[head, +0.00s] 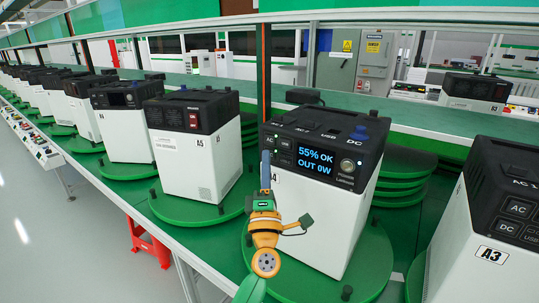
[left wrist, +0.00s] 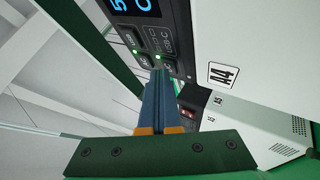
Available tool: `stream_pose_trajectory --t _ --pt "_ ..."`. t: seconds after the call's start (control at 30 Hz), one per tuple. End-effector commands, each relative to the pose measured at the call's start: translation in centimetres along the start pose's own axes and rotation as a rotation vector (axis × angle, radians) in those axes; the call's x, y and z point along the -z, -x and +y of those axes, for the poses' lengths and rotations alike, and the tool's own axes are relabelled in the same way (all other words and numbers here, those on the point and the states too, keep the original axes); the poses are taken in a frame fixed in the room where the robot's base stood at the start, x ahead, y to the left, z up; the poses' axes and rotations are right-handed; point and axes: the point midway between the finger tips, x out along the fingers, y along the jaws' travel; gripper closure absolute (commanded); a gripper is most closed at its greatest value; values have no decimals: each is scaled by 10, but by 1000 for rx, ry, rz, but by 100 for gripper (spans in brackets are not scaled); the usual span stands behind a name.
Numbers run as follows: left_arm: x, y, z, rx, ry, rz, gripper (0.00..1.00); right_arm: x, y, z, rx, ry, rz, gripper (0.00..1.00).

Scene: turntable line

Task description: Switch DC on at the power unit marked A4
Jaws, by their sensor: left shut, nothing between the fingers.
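The power unit marked A4 (head: 315,215) is a white box with a black top panel on a green turntable disc. Its lit screen (head: 316,161) reads "55% OK OUT 0W". My left gripper (head: 265,160) stands in front of its left edge, fingers shut and empty, tips up at the small button panel left of the screen. In the left wrist view, the shut fingertips (left wrist: 159,74) are at the lower buttons of the dark panel (left wrist: 150,35), where small green lights glow. The A4 label (left wrist: 224,76) is beside them. Whether the tips touch a button, I cannot tell. My right gripper is not in view.
Unit A5 (head: 195,165) stands to the left and unit A3 (head: 490,240) to the right, close by. More units line the belt behind on the left. Open floor (head: 60,245) lies at the lower left, with a red stool (head: 150,243) under the line.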

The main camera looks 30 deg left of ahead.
Motion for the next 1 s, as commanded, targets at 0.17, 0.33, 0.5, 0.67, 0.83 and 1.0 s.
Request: stream_pose_trajectory --t 0.17,0.33,0.5,0.67,0.83,1.0 --pt "4 5 6 1 0 -1 100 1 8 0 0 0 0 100" --pt "7 10 7 1 1 -1 100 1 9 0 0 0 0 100" --pt "7 10 7 1 1 0 100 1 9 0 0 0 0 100" --pt "12 16 14 2 -1 0 100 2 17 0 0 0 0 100" --pt "21 28 23 2 -1 -1 100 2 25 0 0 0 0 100" --pt "29 40 30 2 -1 0 100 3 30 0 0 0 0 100"
